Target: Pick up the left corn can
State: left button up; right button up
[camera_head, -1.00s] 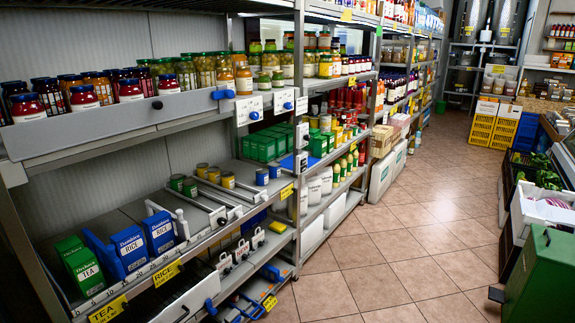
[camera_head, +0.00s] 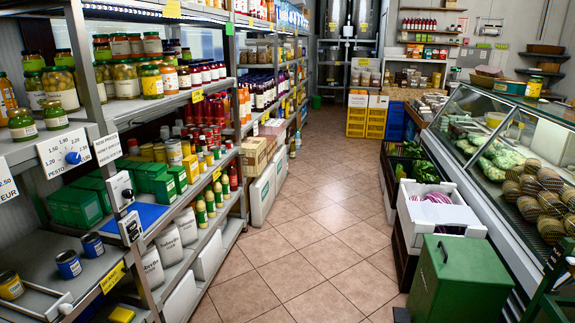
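No can here has a label I can read as corn. A yellow can with a dark lid (camera_head: 10,285) stands on the lower shelf at the far left, close to the picture's edge. Two blue cans, a nearer one (camera_head: 68,264) and a farther one (camera_head: 92,244), stand to its right. Several yellowish cans (camera_head: 174,151) stand on a shelf farther back. A single yellow can (camera_head: 533,84) stands on top of the glass counter at the right.
A tiled aisle (camera_head: 315,215) runs clear between the left shelves and the glass display counter (camera_head: 500,160). A green bin (camera_head: 460,280) and a white crate (camera_head: 440,213) stand at the right. Yellow crates (camera_head: 366,122) stand at the back.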

aim_at(202, 162)
jog(key=i, duration=0.6)
jog(key=i+l+u, duration=0.1)
jog(key=i, duration=0.55)
jog(key=i+l, duration=0.1)
jog(key=i, duration=0.5)
jog(key=u, duration=0.05)
